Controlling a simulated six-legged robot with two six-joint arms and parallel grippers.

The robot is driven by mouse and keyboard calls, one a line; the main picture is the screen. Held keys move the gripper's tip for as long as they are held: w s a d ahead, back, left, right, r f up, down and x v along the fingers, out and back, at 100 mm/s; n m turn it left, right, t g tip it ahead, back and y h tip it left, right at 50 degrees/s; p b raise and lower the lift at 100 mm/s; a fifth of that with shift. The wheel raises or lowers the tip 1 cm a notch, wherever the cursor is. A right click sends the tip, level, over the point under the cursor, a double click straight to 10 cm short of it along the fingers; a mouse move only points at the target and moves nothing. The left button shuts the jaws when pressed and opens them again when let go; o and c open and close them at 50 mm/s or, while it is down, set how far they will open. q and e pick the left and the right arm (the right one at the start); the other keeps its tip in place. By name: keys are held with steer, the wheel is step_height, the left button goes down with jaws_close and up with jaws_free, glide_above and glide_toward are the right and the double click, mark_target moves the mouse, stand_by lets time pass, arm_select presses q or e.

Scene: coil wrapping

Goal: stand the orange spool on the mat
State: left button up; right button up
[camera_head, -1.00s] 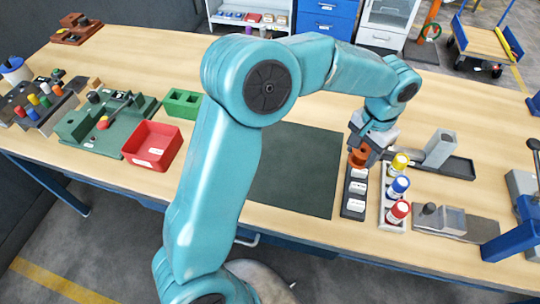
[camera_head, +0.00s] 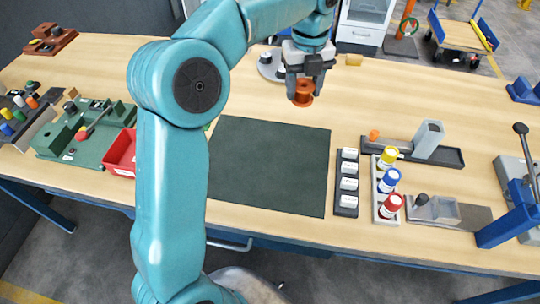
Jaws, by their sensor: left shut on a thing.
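The orange spool (camera_head: 303,93) is upright between the fingers of my left gripper (camera_head: 304,90), which is shut on it. The gripper points down, and the spool appears a little beyond the far right corner of the mat in the picture. I cannot tell its exact height above the table. The dark green mat (camera_head: 268,165) lies flat and bare in the middle of the table, its left part partly hidden by my left arm. My right gripper is not in view.
A dark rack with white blocks (camera_head: 347,184) stands right of the mat, beside a tray of yellow, blue and red bottles (camera_head: 389,181). A red bin (camera_head: 120,153) is left of my arm. A grey round-based thing (camera_head: 270,66) stands behind the gripper.

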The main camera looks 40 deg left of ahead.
arm_select(q)
step_height(320, 180, down, 20)
steer(key=shift+a+r+b, duration=0.1)
steer(key=shift+b, duration=0.25)
steer(key=o, duration=1)
step_height(320, 180, up, 12)
steer(key=shift+r, duration=0.1)
steer(key=shift+s, duration=0.1)
stand_by(0.3)
